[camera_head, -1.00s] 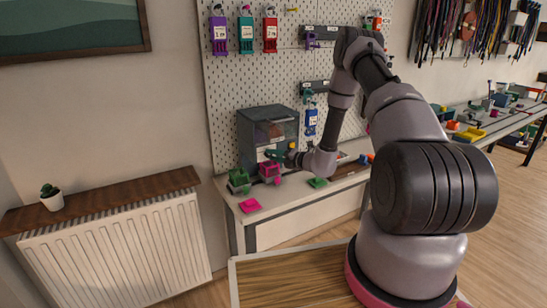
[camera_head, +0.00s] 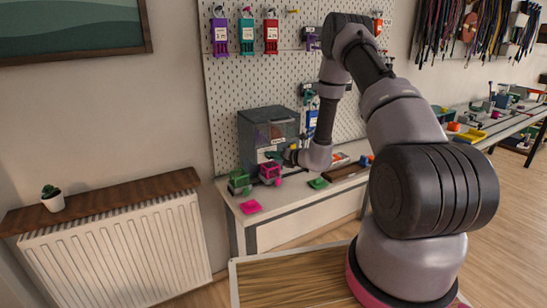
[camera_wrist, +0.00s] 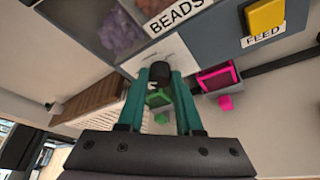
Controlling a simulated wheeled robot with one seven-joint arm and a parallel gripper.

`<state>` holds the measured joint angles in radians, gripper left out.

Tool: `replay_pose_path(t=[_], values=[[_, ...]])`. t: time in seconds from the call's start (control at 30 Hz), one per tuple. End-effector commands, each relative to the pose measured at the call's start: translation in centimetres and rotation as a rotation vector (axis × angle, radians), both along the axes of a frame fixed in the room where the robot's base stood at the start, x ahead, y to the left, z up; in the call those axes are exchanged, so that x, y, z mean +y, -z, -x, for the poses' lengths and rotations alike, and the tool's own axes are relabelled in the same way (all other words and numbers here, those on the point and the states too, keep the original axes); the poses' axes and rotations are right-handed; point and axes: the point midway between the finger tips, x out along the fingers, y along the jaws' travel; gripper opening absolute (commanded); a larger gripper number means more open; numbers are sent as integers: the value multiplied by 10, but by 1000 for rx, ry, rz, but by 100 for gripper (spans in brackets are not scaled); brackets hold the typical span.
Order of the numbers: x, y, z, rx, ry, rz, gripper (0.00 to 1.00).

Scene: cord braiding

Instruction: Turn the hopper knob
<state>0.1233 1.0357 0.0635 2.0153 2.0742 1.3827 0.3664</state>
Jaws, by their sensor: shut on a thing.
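The hopper (camera_head: 255,128) is a grey box with a clear front at the back left of the workbench. In the wrist view its front shows a BEADS label (camera_wrist: 178,14) and bins of coloured beads (camera_wrist: 118,32). The black hopper knob (camera_wrist: 159,71) sticks out from a pale plate on that front. My gripper (camera_wrist: 161,80) has teal fingers, shut on the knob with one finger on each side. In the head view my gripper (camera_head: 284,156) is at the hopper's lower front, small and partly hidden by my wrist.
A yellow button (camera_wrist: 266,16) with a FEED label sits beside the knob. Green (camera_head: 239,181) and pink (camera_head: 270,172) holders stand close below my gripper. A flat pink piece (camera_head: 250,207) and a green piece (camera_head: 317,183) lie on the bench. A pegboard (camera_head: 228,85) rises behind.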

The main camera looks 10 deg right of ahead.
Motion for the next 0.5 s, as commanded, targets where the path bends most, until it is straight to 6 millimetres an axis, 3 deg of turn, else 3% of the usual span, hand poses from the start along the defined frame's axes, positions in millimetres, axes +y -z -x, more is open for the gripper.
replay_pose_path(t=[0.23,0.27,0.33,0.5], values=[[-1,2,1,4,1,3,0],[-1,2,1,4,1,3,38],[-1,2,1,4,0,2,64],[-1,1,1,2,1,1,64]])
